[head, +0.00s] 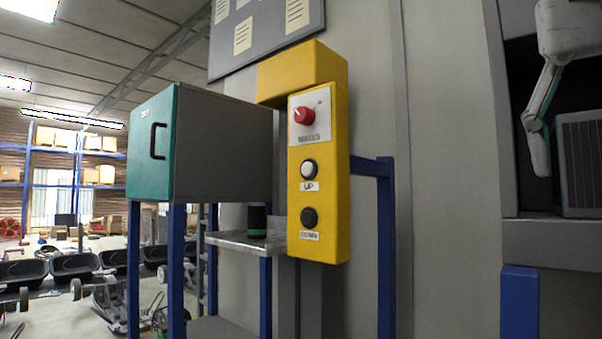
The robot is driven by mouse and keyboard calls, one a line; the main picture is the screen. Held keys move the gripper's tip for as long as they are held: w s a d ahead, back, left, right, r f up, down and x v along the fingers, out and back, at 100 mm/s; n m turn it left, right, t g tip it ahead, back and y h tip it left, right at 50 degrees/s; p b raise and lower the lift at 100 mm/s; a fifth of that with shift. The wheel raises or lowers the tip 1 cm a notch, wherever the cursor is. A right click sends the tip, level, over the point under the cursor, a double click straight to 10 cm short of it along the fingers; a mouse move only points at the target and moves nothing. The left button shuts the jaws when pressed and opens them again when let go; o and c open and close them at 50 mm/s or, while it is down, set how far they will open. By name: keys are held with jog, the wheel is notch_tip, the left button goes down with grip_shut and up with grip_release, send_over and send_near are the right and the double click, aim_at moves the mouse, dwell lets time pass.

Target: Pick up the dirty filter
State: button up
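A grey box with a ribbed front face (582,165) sits inside a dark opening at the right edge, cut off by the frame; it may be the filter, but I cannot tell for sure. My gripper (541,150), white with a teal strip, hangs down in front of the opening, just left of the ribbed box. Its fingers overlap in this view, so its opening is unclear. I see nothing held in it. A dark cylinder with a green band (257,220) stands upright on a small metal shelf (232,240) at centre left.
A yellow control box (320,170) with a red knob and two buttons hangs at the centre. A grey cabinet with a teal door (152,145), shut, stands left of it. Blue posts (386,250) rise below. Chassis (75,265) and blue racks fill the left background.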

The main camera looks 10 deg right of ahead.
aim_at(587, 148)
jog(key=w+d+p, duration=0.1)
jog(key=w+d, duration=0.1)
jog(key=d, duration=0.1)
jog(key=w+d+p, duration=0.1)
jog(key=w+d, duration=0.1)
jog(key=d, duration=0.1)
jog(key=w+d+r+p, duration=0.1)
jog(key=w+d, duration=0.2)
jog(key=shift+w+d+f, duration=0.2)
jog(key=shift+w+f, duration=0.15)
jog(key=shift+f, duration=0.2)
jog(key=c, duration=1.4)
jog(key=shift+r, duration=0.1)
